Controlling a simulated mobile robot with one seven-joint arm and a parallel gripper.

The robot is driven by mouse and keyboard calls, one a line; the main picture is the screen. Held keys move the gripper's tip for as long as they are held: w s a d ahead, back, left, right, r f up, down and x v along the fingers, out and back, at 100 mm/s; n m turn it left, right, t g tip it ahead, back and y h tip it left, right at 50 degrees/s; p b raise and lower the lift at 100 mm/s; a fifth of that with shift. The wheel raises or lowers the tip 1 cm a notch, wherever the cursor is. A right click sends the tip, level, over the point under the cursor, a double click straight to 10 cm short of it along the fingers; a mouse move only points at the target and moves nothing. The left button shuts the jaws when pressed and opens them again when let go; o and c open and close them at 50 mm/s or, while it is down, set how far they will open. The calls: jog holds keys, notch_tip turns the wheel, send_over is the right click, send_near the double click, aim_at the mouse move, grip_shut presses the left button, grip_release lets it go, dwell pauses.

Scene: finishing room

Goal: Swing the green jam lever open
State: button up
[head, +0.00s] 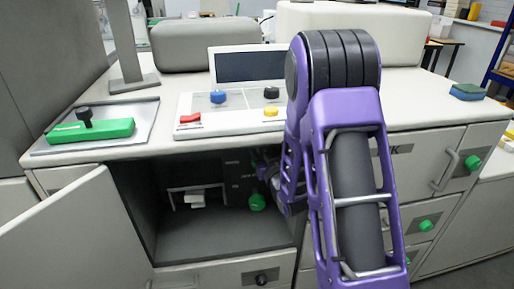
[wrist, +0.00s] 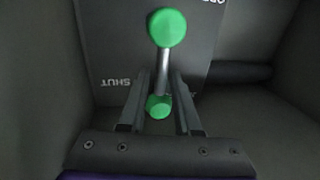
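The green jam lever (wrist: 164,70) has a large round green knob, a metal shaft and a smaller green end, in front of a dark panel. Upside-down lettering "SHUT" lies left of the shaft, and a cut-off word starting "OP" is at the top edge. My gripper (wrist: 161,82) is open, one finger on each side of the shaft, with visible gaps in the picture; depth and contact are unclear. In the head view a green knob (head: 257,202) shows inside the open compartment, beside my arm, which hides most of my gripper.
The compartment's door (head: 70,232) stands open at the left. Inside is a white bracket (head: 196,197). The compartment's walls lie close around my gripper. Above, the countertop holds a control panel (head: 233,118) and a tray (head: 92,140) with a green block (head: 90,130).

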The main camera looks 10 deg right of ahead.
grip_shut()
dwell(1.1)
